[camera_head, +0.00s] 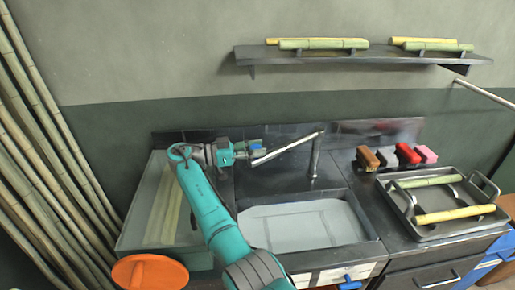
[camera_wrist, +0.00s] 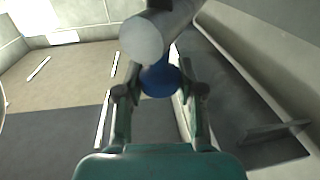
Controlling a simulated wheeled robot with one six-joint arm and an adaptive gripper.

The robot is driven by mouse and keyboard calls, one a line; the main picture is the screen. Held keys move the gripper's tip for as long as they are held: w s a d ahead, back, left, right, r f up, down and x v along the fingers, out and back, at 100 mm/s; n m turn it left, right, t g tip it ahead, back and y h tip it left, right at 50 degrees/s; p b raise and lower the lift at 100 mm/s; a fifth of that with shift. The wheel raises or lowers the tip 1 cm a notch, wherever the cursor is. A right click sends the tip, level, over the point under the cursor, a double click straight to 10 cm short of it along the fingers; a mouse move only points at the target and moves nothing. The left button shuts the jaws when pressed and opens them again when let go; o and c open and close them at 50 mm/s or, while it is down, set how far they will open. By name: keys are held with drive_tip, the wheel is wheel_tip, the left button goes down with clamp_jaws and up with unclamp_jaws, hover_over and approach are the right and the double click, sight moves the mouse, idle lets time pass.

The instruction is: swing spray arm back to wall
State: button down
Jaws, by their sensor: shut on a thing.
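The spray arm (camera_head: 290,147) is a thin pale metal bar. It reaches left from near the top of an upright metal post (camera_head: 315,157) behind the sink, sloping down towards its free end. My gripper (camera_head: 257,148) is at that free end, left of the post, with a bit of blue between its jaws. In the wrist view, my gripper (camera_wrist: 160,82) is shut on a round blue knob (camera_wrist: 160,80). The fingertips are partly hidden by the knob.
The sink (camera_head: 368,228) lies below, in front of the post. Coloured blocks (camera_head: 409,154) and a tray (camera_head: 447,231) with cane pieces stand to the right. A wall shelf (camera_head: 365,57) holds more cane. Tall cane poles (camera_head: 48,150) lean at the left.

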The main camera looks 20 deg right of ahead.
drive_tip(key=shift+f, duration=0.1)
drive_tip(key=c, duration=0.7)
unclamp_jaws()
drive_tip(key=shift+d, duration=0.1)
drive_tip(key=shift+w+a, duration=0.2)
drive_tip(key=shift+a, duration=1.7)
drive_tip(key=shift+w+a, duration=0.15)
drive_tip(key=shift+a, duration=1.7)
